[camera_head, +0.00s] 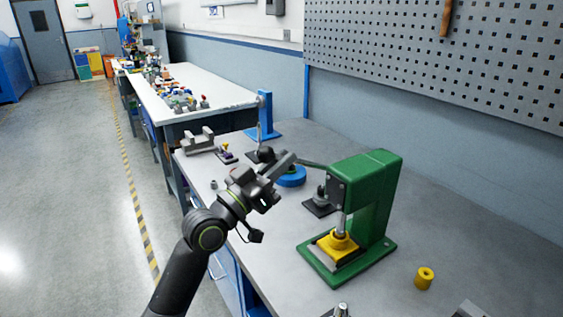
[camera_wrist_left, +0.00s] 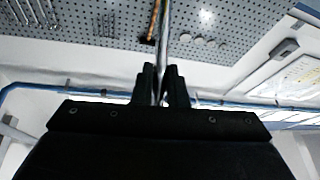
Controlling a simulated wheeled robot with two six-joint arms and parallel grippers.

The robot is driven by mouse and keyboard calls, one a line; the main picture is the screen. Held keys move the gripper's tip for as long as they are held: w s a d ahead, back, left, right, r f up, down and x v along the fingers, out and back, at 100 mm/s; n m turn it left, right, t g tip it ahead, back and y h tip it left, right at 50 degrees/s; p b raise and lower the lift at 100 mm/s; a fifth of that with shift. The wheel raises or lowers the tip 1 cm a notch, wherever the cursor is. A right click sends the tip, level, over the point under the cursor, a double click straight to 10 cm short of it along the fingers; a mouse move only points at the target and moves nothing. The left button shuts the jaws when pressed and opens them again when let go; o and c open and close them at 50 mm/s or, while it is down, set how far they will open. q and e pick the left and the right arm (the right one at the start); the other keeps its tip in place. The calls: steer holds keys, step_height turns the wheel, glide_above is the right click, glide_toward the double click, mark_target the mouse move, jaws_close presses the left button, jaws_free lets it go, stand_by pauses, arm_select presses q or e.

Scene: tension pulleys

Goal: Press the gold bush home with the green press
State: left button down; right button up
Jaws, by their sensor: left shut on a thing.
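The green press (camera_head: 372,205) stands on the bench, with its grey lever (camera_head: 312,164) reaching out to the left from its head. My left gripper (camera_head: 284,165) is at the outer end of this lever, shut on it. In the left wrist view a thin pale rod shows between the closed fingers (camera_wrist_left: 161,85). The press's ram comes down onto a yellow part (camera_head: 338,241) on the press base. I cannot tell whether a separate gold bush sits inside that part. A loose yellow cylinder with a hole (camera_head: 424,278) stands to the right of the press.
A blue disc (camera_head: 291,177) lies behind my gripper, and a dark stand (camera_head: 320,204) is left of the press. A blue post (camera_head: 265,115) and a grey block (camera_head: 198,145) stand farther back.

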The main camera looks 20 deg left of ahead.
arm_select(q)
steer(key=shift+f, duration=0.5)
steer(key=c, duration=1.8)
jaws_free()
steer(key=o, duration=0.3)
steer(key=shift+a+r, duration=0.1)
steer(key=shift+a, duration=0.15)
steer(key=shift+o, duration=0.2)
steer(key=shift+r, duration=0.1)
steer(key=shift+d, duration=0.1)
steer(key=v, duration=1.7)
steer(key=shift+s+b, duration=0.2)
steer(key=shift+b, duration=0.2)
steer(key=shift+a, duration=0.25)
